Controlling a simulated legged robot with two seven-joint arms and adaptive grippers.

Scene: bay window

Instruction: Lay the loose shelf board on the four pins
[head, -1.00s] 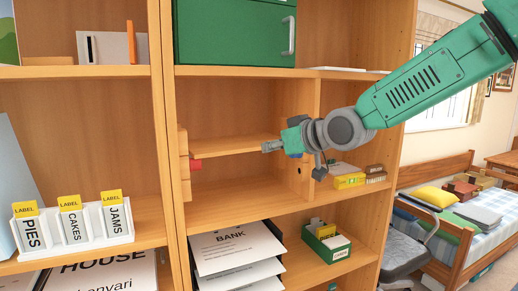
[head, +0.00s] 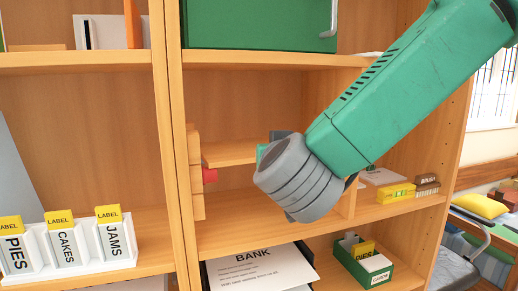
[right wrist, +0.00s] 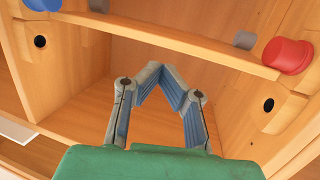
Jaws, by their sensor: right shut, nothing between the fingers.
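The loose shelf board (head: 230,152) spans the middle bay of the bookcase. In the right wrist view its pale edge (right wrist: 165,45) crosses above my fingers. A red pin (head: 209,176) shows at the board's left end in the head view; the red pin (right wrist: 288,56) is at its right end in the wrist view. A blue pin (right wrist: 42,4) and two grey pins (right wrist: 244,40) also show there. I cannot tell which pins bear the board. My right gripper (right wrist: 155,70) is shut and empty, apart from the edge in the picture. My left gripper is out of view.
Upright side panels (right wrist: 50,60) with dark holes flank the bay. A green box (head: 260,22) stands on the shelf above. Papers marked BANK (head: 255,268) and a green card box (head: 362,262) are below. Yellow and brown boxes (head: 397,191) are at the right.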

